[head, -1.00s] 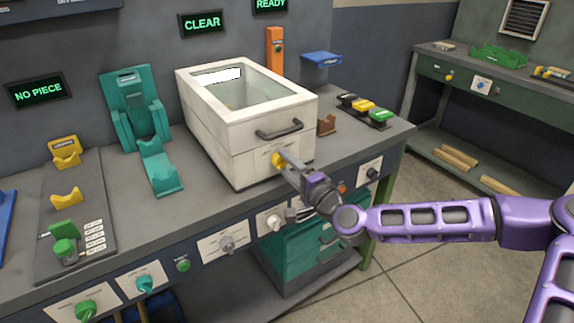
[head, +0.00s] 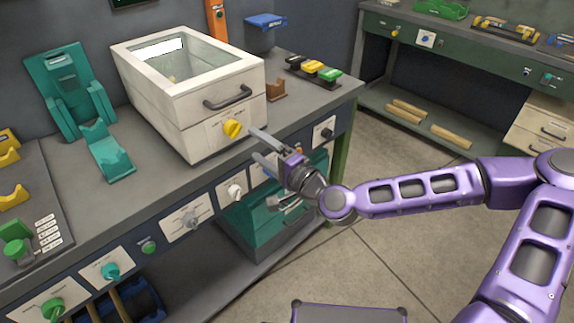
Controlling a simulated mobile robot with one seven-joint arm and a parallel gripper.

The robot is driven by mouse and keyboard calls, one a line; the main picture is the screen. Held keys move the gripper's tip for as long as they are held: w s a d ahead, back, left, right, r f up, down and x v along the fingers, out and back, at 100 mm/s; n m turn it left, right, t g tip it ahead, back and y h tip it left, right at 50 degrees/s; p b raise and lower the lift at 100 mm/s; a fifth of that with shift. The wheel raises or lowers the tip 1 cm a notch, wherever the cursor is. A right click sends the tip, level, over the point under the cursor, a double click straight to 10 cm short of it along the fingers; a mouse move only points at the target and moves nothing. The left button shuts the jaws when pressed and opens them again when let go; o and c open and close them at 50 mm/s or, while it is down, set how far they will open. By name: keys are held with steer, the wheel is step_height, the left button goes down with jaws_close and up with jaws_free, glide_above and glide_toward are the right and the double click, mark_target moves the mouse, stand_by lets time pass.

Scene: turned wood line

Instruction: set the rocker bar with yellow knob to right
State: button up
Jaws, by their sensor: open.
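The yellow knob (head: 232,129) sits on a pale plate on the front of the white glass-topped box (head: 190,135), below its dark handle. The knob looks chunky and slightly slanted; which side it is set to is too small to tell. My gripper (head: 258,146) is just right of the knob, its two grey fingers spread and pointing towards the box front. Nothing shows between the fingers, and they look apart from the knob.
Several knobs line the bench front, including a white one (head: 235,191) and a grey one (head: 190,218). The dark handle (head: 228,97) juts out above the yellow knob. The floor right of the bench is clear.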

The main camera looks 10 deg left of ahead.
steer(key=p+v, duration=0.8)
steer(key=v, duration=0.2)
stand_by(0.4)
